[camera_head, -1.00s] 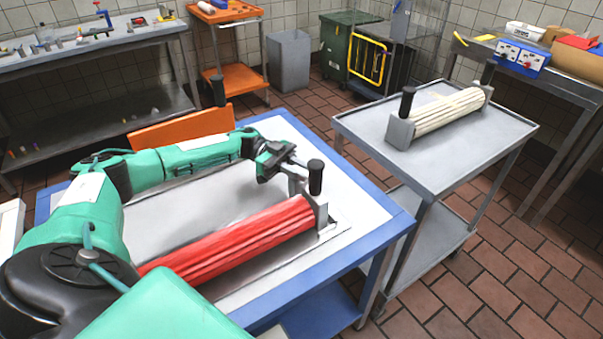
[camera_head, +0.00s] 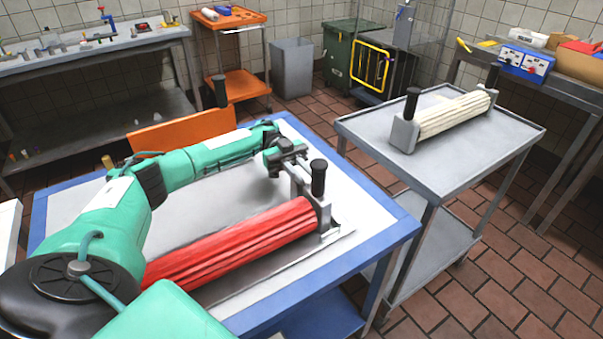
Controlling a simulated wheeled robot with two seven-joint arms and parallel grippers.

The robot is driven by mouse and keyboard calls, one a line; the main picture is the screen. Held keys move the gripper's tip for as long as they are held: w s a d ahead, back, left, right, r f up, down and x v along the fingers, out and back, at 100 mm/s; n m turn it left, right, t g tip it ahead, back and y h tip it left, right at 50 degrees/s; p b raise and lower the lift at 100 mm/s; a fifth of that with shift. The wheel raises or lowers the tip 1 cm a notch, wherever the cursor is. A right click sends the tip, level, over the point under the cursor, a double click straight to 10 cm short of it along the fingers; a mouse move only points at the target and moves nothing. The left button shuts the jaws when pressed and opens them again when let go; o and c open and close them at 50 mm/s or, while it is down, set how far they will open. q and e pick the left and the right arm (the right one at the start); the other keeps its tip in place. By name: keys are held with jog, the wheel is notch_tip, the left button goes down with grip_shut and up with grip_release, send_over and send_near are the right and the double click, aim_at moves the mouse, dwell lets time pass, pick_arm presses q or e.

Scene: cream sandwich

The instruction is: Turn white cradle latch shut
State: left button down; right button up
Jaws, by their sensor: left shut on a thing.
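A red ridged roller (camera_head: 240,242) lies in a grey cradle on the table. The cradle's right end has a grey end block (camera_head: 324,213) and an upright black handle (camera_head: 318,177). A grey latch bar (camera_head: 303,185) slants from this end up and left to my left gripper (camera_head: 294,163). My left gripper is shut on the latch bar's upper end, left of the black handle; its fingers partly hide that end. The roller's left end is hidden behind my left arm. My right gripper is not in view.
The blue-rimmed table (camera_head: 395,226) has bare white surface behind the roller. A grey cart (camera_head: 465,145) to the right bears a cream roller (camera_head: 455,113) in a similar cradle with black handles. An orange panel (camera_head: 180,132) stands behind the table.

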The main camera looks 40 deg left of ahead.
aim_at(302, 172)
pick_arm(q)
jog(key=shift+r, duration=0.1)
jog(key=c, duration=1.3)
grip_release()
notch_tip(302, 172, up, 20)
jog(key=shift+f+p, duration=0.1)
jog(key=shift+p, duration=0.2)
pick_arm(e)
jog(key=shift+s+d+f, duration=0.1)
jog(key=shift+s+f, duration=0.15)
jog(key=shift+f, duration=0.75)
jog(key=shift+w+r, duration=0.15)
